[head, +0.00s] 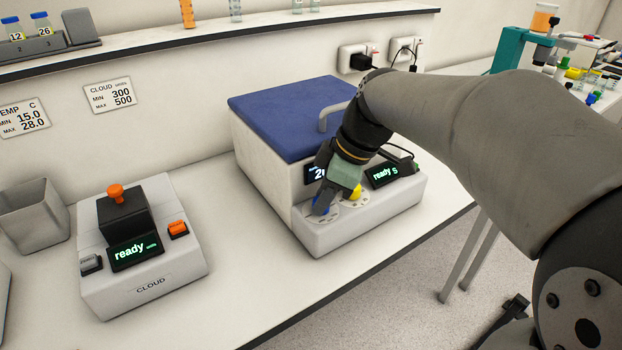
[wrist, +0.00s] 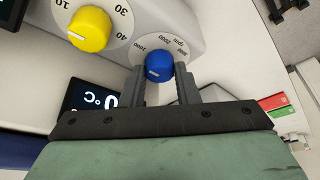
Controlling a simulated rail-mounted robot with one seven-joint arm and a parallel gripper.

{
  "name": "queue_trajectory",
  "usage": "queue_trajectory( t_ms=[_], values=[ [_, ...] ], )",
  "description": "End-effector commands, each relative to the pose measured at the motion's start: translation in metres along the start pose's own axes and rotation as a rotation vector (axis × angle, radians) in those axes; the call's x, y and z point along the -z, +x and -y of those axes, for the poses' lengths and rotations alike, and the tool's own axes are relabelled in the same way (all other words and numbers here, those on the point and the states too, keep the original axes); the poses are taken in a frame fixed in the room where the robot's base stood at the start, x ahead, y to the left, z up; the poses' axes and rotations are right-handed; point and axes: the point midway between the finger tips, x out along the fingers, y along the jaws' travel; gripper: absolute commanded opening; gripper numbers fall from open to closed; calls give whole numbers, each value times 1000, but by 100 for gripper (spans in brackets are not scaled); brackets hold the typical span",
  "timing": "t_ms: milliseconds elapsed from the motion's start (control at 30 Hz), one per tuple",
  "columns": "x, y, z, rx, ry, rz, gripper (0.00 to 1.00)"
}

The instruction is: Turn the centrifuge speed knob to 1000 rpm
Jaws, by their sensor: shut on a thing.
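The centrifuge (head: 262,165) is a white box with a blue lid and a front panel with two knobs. The blue knob (wrist: 159,67) sits on a round dial marked 1000, 2000, 3000 and rpm. A small white mark shows on the knob's lower-left part in the wrist view; its exact reading is unclear. My gripper (wrist: 161,76) is shut on the blue knob, one finger on each side. In the head view my gripper (head: 322,205) covers most of the blue knob.
A yellow knob (wrist: 90,28), on a dial with 10, 30 and 40, is close beside the blue one. A °C display (wrist: 92,98) and a "ready" display (head: 384,175) are on the centrifuge. A CLOUD device (head: 150,280) stands left, with clear bench between.

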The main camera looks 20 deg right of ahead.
Motion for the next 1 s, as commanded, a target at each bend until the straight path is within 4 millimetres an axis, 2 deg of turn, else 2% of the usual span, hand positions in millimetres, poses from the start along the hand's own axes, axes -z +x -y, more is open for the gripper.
queue_trajectory(
  t_ms=[200, 233, 300, 667, 833, 1000],
  values=[
    [-1, 1, 0, 2, 0, 2, 5],
    [-1, 1, 0, 2, 0, 2, 34],
    [-1, 1, 0, 2, 1, 2, 50],
    [0, -4, 0, -1, 1, 0, 50],
    [0, -30, 0, -4, 0, 0, 50],
    [1, -73, -1, -5, 2, -1, 50]
  ],
)
